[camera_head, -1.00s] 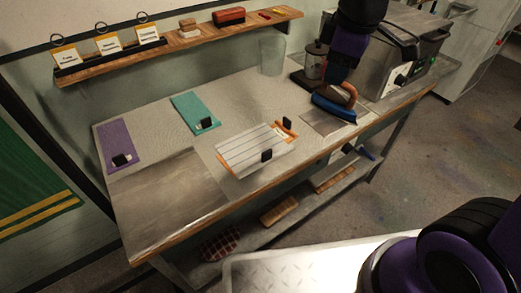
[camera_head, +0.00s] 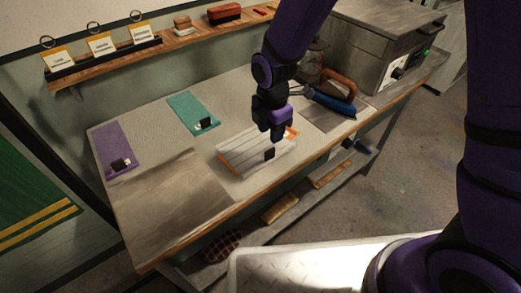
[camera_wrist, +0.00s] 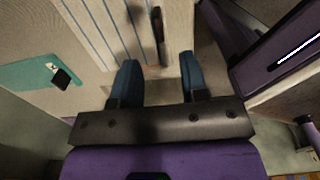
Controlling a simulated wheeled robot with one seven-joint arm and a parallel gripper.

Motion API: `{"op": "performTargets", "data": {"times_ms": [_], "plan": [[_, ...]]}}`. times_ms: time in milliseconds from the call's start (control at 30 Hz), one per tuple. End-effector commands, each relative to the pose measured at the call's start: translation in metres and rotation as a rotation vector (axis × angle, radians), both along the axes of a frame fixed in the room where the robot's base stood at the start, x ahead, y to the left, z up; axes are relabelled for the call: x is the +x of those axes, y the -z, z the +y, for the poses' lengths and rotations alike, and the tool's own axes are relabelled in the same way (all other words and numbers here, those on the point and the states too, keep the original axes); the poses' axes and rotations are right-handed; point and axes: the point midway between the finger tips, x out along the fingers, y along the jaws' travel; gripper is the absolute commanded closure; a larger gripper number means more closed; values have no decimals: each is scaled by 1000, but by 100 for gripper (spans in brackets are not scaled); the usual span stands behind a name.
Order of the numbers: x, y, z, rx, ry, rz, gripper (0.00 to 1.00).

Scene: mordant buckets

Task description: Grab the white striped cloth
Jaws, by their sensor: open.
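The white striped cloth (camera_head: 240,155), with grey stripes and orange ends, lies flat on the worktable. A dark clip or tag (camera_head: 269,153) stands at its front edge. My gripper (camera_head: 277,138) is above the cloth's right end, pointing down, and hides part of it. In the wrist view the cloth (camera_wrist: 92,30) fills the top middle. My gripper (camera_wrist: 158,62) shows two blue fingers spread apart with nothing between them. A dark clip (camera_wrist: 157,22) lies just beyond the gap between the fingertips.
A teal cloth (camera_head: 193,114) and a purple cloth (camera_head: 117,150) lie to the left on the worktable (camera_head: 165,205). A blue iron-like tool (camera_head: 333,103) and a metal machine (camera_head: 375,50) stand to the right. A wall shelf (camera_head: 195,40) runs behind.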

Motion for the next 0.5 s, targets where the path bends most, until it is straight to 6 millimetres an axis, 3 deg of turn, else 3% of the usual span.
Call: {"op": "performTargets", "data": {"times_ms": [200,500], "plan": [[0,30,-1,-2,2,2,60],[0,50,0,-1,2,2,60]]}}
